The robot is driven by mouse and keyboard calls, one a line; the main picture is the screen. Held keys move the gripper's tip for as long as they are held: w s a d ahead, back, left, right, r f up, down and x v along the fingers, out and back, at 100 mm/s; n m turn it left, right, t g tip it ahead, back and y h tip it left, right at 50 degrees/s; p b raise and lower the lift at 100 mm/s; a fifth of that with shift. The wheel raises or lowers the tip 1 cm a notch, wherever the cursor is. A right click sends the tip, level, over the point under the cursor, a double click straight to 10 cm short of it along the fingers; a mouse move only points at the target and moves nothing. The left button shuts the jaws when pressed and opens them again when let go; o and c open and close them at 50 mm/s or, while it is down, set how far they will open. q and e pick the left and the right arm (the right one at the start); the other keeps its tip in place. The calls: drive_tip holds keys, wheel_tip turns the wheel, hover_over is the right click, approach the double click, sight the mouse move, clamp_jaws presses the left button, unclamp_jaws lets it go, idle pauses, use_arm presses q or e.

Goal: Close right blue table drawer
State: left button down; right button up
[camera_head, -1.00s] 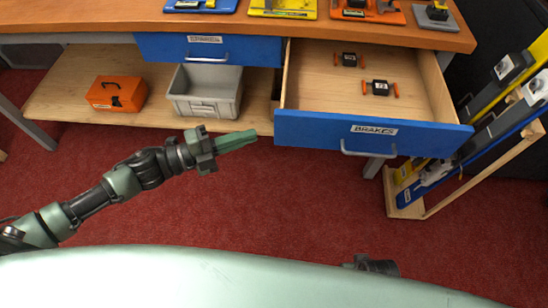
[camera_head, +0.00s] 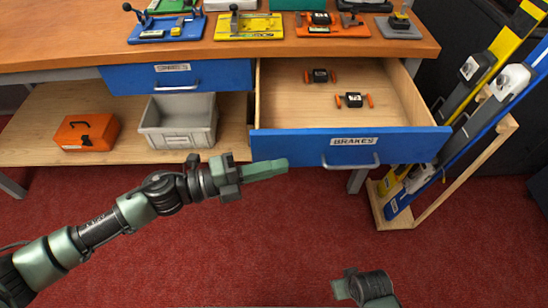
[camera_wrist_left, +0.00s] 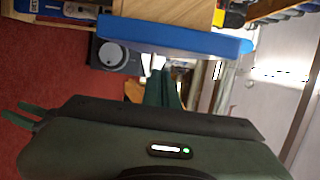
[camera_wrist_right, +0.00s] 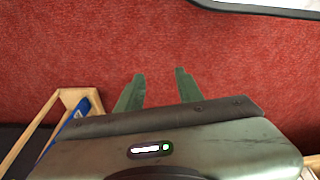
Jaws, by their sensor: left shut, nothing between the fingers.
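The right blue table drawer (camera_head: 300,145) is pulled far out of the bench. Its front has a label and a silver handle (camera_head: 351,163). Two small dark parts with orange ends (camera_head: 355,100) lie inside it. My left gripper (camera_head: 266,170) is shut and empty, just below and in front of the drawer front's left end; whether it touches cannot be told. In the left wrist view the blue drawer front (camera_wrist_left: 175,38) lies beyond my fingers (camera_wrist_left: 163,88).
The left blue drawer (camera_head: 215,75) is shut. A grey bin (camera_head: 180,140) and an orange box (camera_head: 87,132) stand on the lower shelf. A wooden rack (camera_head: 455,180) with long blue and yellow tools stands at the right. The red floor in front is clear.

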use_arm(q)
drive_tip(key=shift+w, duration=1)
use_arm(e)
drive_tip(key=shift+w+r, duration=0.1)
drive_tip(key=shift+r, duration=0.3)
